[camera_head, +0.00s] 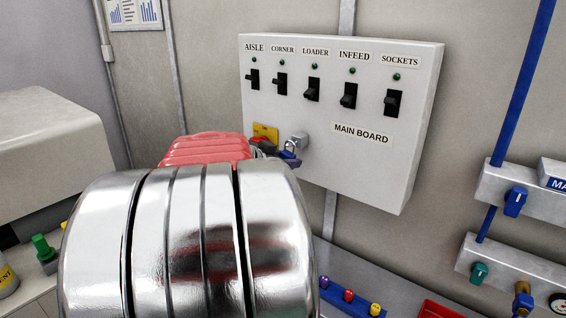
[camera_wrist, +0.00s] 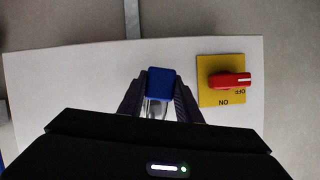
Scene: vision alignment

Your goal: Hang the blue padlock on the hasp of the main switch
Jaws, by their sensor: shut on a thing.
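The blue padlock (camera_head: 290,159) is held in my gripper (camera_head: 271,151), body low and silver shackle up, in front of the main board. In the wrist view, the padlock (camera_wrist: 161,79) sits between the two dark fingers of my gripper (camera_wrist: 160,95). The main switch is a yellow plate (camera_head: 261,130) with a red handle, partly hidden by my arm. The red handle (camera_wrist: 230,79) shows clearly in the wrist view, its white mark beside OFF.
The white main board (camera_head: 334,100) carries a row of black toggle switches above the hasp. Pipes with valves (camera_head: 515,201) stand at the right. A blue rack with coloured pegs (camera_head: 350,298) lies below. Wall space between board and pipes is clear.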

